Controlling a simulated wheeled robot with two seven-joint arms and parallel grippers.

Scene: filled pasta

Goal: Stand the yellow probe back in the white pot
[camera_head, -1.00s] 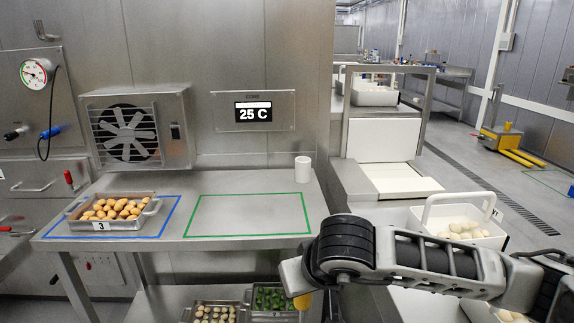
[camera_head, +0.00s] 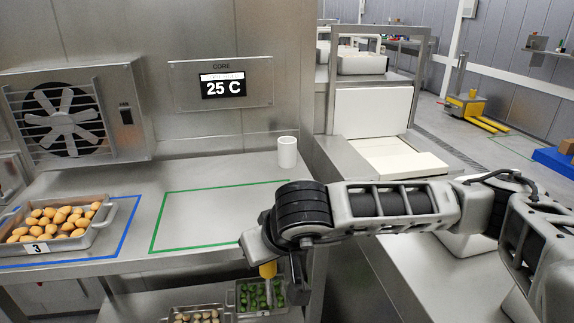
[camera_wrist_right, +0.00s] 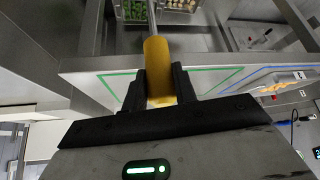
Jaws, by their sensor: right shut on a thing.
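My right gripper (camera_wrist_right: 160,90) is shut on the yellow handle of the probe (camera_wrist_right: 158,62) in the right wrist view. The probe's thin metal shaft points away from the gripper. In the head view the yellow probe (camera_head: 267,270) hangs below the end of my right arm, shaft down, in front of the shelf's front edge. The white pot (camera_head: 287,152) stands upright at the back right of the steel shelf, behind and above the gripper. My left gripper is not in view.
A steel tray marked 3 (camera_head: 58,232) with browned pasta stands in the blue outline on the shelf (camera_head: 140,190). The green outline (camera_head: 165,215) is empty. Trays of green and pale pieces (camera_head: 262,295) sit below. A display (camera_head: 222,86) reads 25 C.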

